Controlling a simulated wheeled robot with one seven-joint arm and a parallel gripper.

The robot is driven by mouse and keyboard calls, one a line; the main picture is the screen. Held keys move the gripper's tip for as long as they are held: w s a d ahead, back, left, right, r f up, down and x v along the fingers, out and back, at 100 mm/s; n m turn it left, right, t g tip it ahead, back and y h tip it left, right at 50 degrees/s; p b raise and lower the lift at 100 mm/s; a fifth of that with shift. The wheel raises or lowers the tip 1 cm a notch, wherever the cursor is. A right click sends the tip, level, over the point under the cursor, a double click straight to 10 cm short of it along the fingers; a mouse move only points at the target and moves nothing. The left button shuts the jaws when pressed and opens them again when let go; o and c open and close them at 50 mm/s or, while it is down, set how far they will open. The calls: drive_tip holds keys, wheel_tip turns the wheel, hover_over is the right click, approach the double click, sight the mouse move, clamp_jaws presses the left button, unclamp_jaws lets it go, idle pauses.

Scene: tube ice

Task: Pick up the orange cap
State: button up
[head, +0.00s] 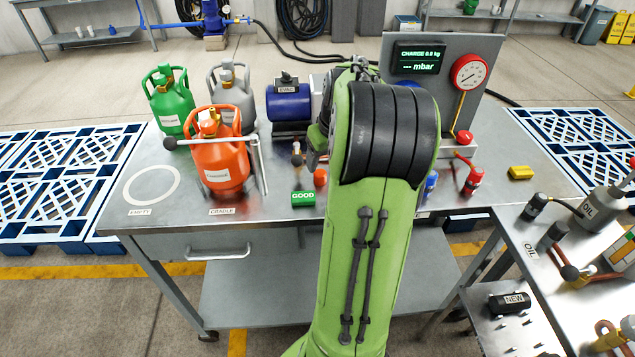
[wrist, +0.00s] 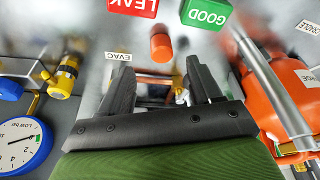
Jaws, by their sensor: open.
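The orange cap (head: 320,177) is a small orange cylinder on the metal workbench, just behind and right of the green GOOD block (head: 303,199). In the wrist view the orange cap (wrist: 161,44) lies beyond my fingertips, roughly midway between them and apart from both. My gripper (wrist: 158,72) is open, with its two dark fingers spread and nothing between them. In the head view my green arm hides most of the gripper, which is just behind the cap.
An orange cylinder (head: 221,162) stands in the cradle left of the cap. The GOOD block and a red LEAK block (wrist: 134,6) lie near the cap. A yellow block (head: 520,172) lies at the bench's right.

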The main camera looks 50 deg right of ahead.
sight(321, 173)
drive_tip(key=b+x, duration=0.2)
drive_tip(key=x, duration=0.5)
drive_tip(key=shift+r, duration=0.2)
drive_tip(key=shift+c, duration=0.2)
clamp_jaws()
